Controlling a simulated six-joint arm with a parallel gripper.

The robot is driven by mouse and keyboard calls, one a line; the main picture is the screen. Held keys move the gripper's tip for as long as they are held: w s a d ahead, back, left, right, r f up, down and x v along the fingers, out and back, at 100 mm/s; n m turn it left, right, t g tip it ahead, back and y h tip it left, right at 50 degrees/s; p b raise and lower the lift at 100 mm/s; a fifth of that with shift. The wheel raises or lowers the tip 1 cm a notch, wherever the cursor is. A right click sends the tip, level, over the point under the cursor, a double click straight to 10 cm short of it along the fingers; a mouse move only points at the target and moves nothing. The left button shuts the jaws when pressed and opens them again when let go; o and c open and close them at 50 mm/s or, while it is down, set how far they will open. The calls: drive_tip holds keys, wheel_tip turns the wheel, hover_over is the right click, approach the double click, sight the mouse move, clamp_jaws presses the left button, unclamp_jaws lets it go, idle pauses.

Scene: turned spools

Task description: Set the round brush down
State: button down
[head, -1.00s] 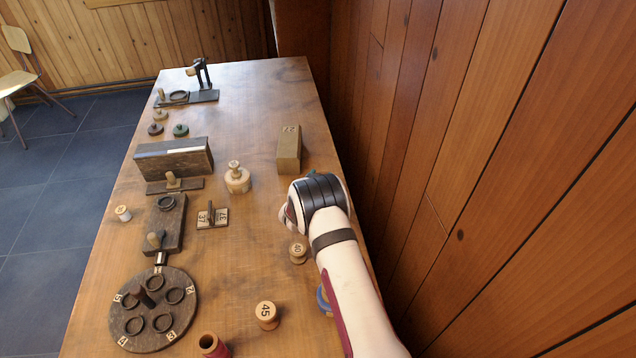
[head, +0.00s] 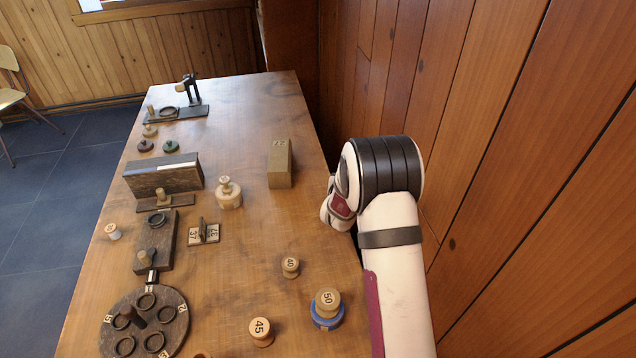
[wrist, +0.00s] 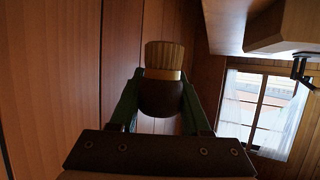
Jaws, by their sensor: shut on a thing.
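The round brush (wrist: 163,60) shows in the wrist view, with pale bristles, a light band and a dark rounded handle. My gripper (wrist: 160,92) is shut on the dark handle, one green finger on each side, and the bristles point away from my wrist. The brush is clear of any surface that I can see there. In the head view my arm is at the right, by the wood wall and raised beside the table's right edge. My fingers and the brush are hidden there.
The wooden table (head: 245,270) has bare room at its centre and right. Spools marked 40 (head: 290,267), 45 (head: 261,332) and 50 (head: 327,300) stand near its front right, the last on a blue piece. A numbered block (head: 280,163) stands farther back. The wall is close on the right.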

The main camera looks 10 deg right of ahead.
drive_tip(key=w+a+r+n+y, duration=0.2)
drive_tip(key=a+r+n+y, duration=0.2)
drive_tip(key=a+n+y, duration=0.65)
drive_tip(key=s+a+f+n+g+y, duration=0.45)
drive_tip(key=s+a+y, duration=0.2)
drive_tip(key=a, duration=0.25)
drive_tip(key=shift+n, duration=0.3)
drive_tip(key=a+f, duration=0.2)
drive_tip(key=a, duration=0.1)
drive_tip(key=w+a+f, duration=0.1)
drive_tip(key=a+f, duration=0.1)
drive_tip(key=a, duration=0.2)
drive_tip(key=a+f, duration=0.2)
drive_tip(key=a, duration=0.1)
drive_tip(key=shift+w+a, duration=0.4)
wheel_tip(320, 180, down, 3)
drive_tip(key=shift+a+f+h, duration=0.1)
drive_tip(key=shift+f+h, duration=0.1)
drive_tip(key=shift+h, duration=0.1)
drive_tip(key=shift+f, duration=0.4)
